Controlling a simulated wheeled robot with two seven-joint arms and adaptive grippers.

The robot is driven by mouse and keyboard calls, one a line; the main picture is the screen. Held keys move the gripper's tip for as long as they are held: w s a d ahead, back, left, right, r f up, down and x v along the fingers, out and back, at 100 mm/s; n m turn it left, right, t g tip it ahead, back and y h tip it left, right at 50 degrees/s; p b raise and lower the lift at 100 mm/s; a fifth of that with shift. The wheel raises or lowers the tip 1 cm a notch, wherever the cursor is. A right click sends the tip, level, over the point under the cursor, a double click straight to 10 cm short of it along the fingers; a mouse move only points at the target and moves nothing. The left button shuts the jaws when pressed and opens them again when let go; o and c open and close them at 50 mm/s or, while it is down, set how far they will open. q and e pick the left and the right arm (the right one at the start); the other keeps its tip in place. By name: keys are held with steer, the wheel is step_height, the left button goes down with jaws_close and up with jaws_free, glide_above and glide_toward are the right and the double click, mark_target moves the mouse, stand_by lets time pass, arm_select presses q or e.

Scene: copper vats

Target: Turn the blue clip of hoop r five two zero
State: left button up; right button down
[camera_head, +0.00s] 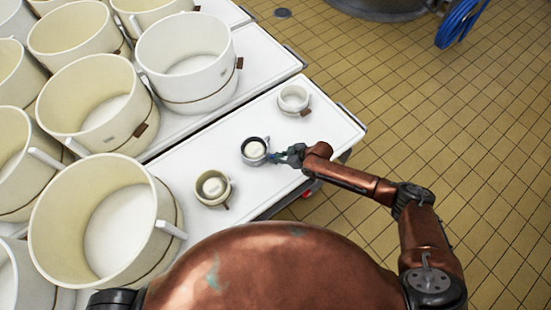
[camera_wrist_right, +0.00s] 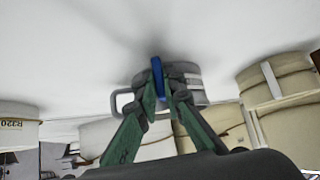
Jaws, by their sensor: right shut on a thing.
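A small grey hoop with a dark rim (camera_head: 255,150) stands on the white cart top, between two other small hoops. It also shows in the right wrist view (camera_wrist_right: 195,86), with a looped handle at its left side. Its blue clip (camera_wrist_right: 158,78) is a narrow upright tab on its side. My right gripper (camera_head: 291,155) reaches in from the right at the hoop's right side. In the right wrist view its green fingers (camera_wrist_right: 163,98) are shut on the blue clip. I cannot read a number on this hoop. My left gripper is out of view.
A cream hoop (camera_head: 212,187) and a white hoop (camera_head: 294,99) stand on either side on the same cart top (camera_head: 222,140). Large cream vats (camera_head: 105,220) crowd the left. Tiled floor (camera_head: 430,130) is open to the right; a blue hose (camera_head: 458,24) hangs at top right.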

stand_by(0.5)
steer(key=c, duration=2.3)
jaws_free()
steer(key=shift+r, duration=0.1)
steer(key=v, duration=1.2)
steer(key=shift+w, duration=0.1)
